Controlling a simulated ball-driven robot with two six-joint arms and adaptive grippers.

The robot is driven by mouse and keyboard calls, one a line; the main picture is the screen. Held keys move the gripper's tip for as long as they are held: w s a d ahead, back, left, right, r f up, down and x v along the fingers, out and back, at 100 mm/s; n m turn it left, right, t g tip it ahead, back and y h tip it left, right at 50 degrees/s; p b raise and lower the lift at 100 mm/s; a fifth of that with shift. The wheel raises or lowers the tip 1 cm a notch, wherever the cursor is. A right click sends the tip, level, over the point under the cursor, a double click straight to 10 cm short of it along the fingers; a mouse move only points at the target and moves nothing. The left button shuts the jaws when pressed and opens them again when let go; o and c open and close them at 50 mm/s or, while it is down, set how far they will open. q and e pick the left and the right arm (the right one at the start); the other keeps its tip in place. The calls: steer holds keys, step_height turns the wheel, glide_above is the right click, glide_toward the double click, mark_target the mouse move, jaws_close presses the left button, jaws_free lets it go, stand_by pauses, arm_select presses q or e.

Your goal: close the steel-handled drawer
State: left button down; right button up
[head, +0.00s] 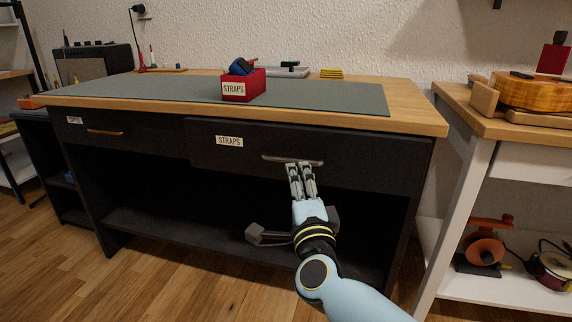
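The steel-handled drawer (355,158) is the right one in the dark workbench and carries a STRAPS label. Its front stands out a little past the left drawer, so it is partly open. Its steel handle (280,157) is a horizontal bar. My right gripper (301,166) reaches up from below, its fingertips at the right half of the handle. The two fingers are close together with a narrow gap. I cannot tell whether they touch or hold the bar. My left gripper is not in view.
A red STRAPS box (254,90) with a blue item stands on the grey mat (150,91). A closed left drawer (145,133) has a brass-coloured handle. A side bench (510,128) with a guitar body stands close on the right. An open shelf lies below the drawers.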

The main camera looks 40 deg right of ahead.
mark_target(298, 155)
steer(key=x, duration=0.7)
steer(key=shift+f+b, duration=0.1)
steer(key=shift+b, duration=0.2)
jaws_close()
steer(key=shift+w+d, duration=1.35)
steer(key=shift+d, duration=0.25)
